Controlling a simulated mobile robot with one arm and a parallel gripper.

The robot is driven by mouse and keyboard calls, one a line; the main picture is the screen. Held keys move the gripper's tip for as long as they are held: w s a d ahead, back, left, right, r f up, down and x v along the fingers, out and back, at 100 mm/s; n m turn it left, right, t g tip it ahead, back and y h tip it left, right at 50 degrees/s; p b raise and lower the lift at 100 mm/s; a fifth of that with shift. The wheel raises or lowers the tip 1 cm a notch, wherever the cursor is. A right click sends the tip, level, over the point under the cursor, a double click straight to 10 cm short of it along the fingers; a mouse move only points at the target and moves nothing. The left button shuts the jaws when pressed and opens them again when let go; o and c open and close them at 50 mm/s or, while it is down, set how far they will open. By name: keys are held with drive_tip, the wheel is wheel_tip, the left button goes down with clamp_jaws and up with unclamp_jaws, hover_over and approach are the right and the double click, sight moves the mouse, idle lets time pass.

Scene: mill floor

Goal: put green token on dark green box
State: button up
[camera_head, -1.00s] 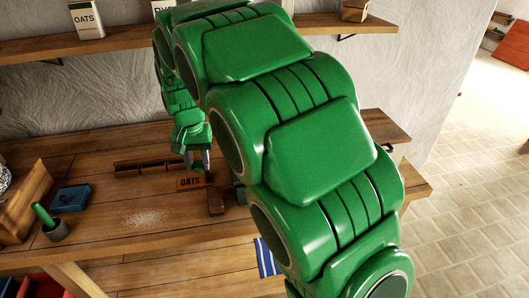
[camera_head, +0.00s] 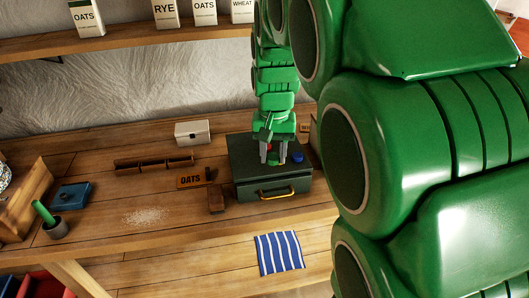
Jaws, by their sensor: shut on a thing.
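The dark green box (camera_head: 243,163) with a brass handle stands on the bench at the middle of the view. My gripper (camera_head: 272,161) points down at the box's top, its grey fingers over the lid.
A small blue thing (camera_head: 298,158) is on the box's right side, close to my gripper. A small red spot shows by the fingers.

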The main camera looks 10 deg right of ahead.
drive_tip(key=w+f, duration=0.4)
drive_tip(key=w, duration=0.4)
hover_over(261, 165)
drive_tip(key=f, duration=0.4)
drive_tip(key=shift+s+f, duration=0.3)
drive_tip(key=shift+s, duration=0.1)
drive_tip(key=shift+w+f, duration=0.45)
drive_tip(key=shift+f, duration=1.65)
drive_tip(key=shift+f, duration=0.15)
drive_tip(key=o, duration=0.7)
drive_tip(key=shift+o, duration=0.2)
